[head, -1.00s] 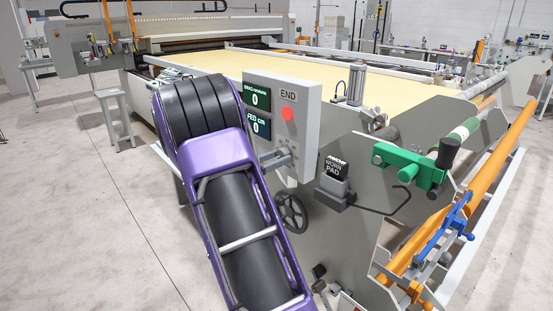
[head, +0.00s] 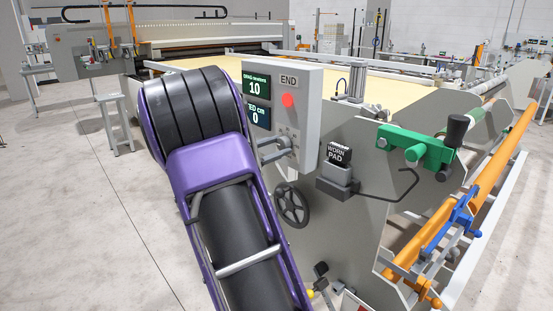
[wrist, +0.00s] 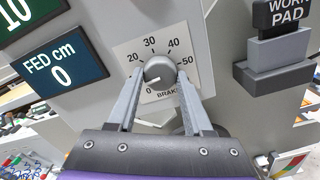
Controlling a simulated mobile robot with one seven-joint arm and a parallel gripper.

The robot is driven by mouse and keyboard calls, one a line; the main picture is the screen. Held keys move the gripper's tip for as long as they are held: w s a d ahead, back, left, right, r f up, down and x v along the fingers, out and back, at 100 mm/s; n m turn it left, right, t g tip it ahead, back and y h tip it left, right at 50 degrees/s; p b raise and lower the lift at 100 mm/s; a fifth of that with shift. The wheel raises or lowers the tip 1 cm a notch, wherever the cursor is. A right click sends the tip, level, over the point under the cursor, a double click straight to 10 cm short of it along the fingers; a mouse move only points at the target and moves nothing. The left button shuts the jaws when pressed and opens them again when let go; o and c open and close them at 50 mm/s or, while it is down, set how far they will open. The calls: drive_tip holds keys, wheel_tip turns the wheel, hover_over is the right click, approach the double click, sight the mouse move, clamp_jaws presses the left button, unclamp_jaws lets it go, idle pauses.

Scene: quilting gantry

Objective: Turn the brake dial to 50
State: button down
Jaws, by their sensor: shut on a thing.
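The brake dial (wrist: 160,71) is a round grey knob on a white scale plate marked from 0 to 50 in the wrist view. My gripper (wrist: 160,75) is shut on the knob, one finger on each side. A pale mark on the knob points to the lower left; the 10 mark is hidden by the left finger. The drag display (head: 255,86) reads 10 in the head view. In that view my gripper (head: 284,146) reaches the grey control panel (head: 312,110), and the knob is hard to make out.
The FED cm display (wrist: 62,68) reads 0. A red button (head: 288,100) sits under the END label. Open floor lies at left.

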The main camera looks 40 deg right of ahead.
drive_tip(key=m+b, duration=0.3)
drive_tip(key=shift+f+m, duration=0.15)
drive_tip(key=shift+m, duration=0.25)
drive_tip(key=m+b, duration=0.1)
drive_tip(key=m, duration=0.2)
drive_tip(key=shift+m, duration=0.3)
drive_tip(key=m, duration=0.5)
drive_tip(key=shift+r, duration=0.25)
drive_tip(key=m, duration=0.5)
drive_tip(key=shift+m, duration=0.4)
drive_tip(key=m, duration=0.4)
drive_tip(key=shift+m, duration=0.3)
drive_tip(key=m, duration=0.4)
drive_tip(key=shift+m, duration=0.3)
drive_tip(key=m, duration=0.4)
drive_tip(key=shift+s+m, duration=0.1)
drive_tip(key=shift+m, duration=2.6)
